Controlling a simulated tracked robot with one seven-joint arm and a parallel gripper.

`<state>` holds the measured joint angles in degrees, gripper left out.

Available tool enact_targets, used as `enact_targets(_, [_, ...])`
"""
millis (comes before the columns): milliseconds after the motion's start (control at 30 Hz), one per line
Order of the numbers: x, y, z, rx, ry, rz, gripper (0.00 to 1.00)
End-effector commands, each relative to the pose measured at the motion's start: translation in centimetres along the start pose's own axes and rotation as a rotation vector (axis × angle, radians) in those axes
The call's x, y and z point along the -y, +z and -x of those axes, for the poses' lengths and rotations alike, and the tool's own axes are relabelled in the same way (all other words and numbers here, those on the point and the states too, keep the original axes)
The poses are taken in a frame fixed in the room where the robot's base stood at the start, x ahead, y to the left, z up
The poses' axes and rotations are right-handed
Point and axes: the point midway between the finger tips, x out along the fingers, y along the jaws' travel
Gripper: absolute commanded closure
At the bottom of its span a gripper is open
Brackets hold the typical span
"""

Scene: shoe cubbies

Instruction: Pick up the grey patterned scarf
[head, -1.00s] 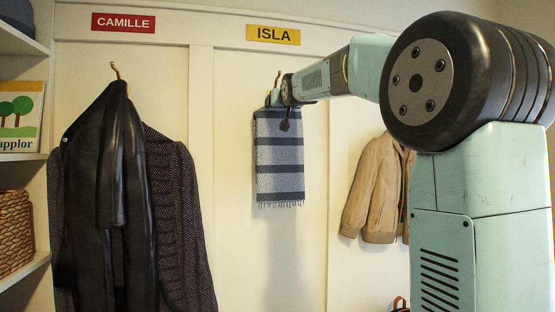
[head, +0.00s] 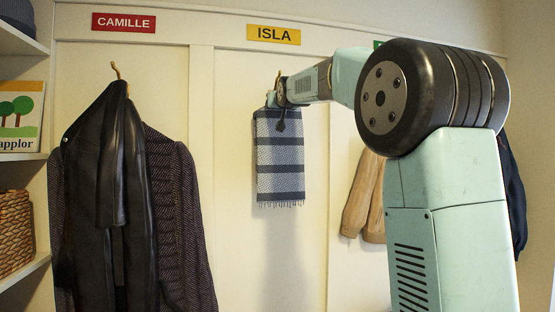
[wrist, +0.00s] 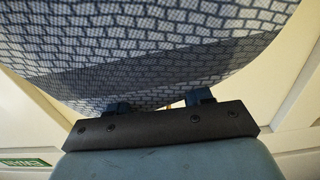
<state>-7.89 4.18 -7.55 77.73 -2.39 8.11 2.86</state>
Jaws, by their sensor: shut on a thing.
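The grey patterned scarf (head: 279,158) hangs below the ISLA sign in the head view, with darker bands and a fringe at its lower end. My gripper (head: 272,98) is at the scarf's top edge, just below the hook (head: 279,78). In the wrist view the scarf (wrist: 150,60) fills the upper picture, close to the camera. My gripper (wrist: 158,104) is shut on the scarf there; the fingertips are mostly hidden by the cloth. I cannot tell whether the scarf still touches the hook.
A dark leather coat (head: 112,190) and a patterned coat (head: 180,225) hang at left under the CAMILLE sign (head: 124,22). A tan jacket (head: 363,200) hangs at right, partly behind my arm. Shelves with a woven basket (head: 15,232) stand at far left. The panel below the scarf is clear.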

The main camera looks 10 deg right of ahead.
Motion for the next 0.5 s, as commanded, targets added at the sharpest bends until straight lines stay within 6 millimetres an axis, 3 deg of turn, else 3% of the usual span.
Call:
enact_targets(67, [-0.01,0.02,0.0,0.0,0.0,0.0,0.67])
enact_targets(400, [-0.09,0.04,-0.01,0.001,0.001,0.0,0.99])
enact_targets(500, [-0.11,-0.01,0.01,0.0,0.001,0.0,1.0])
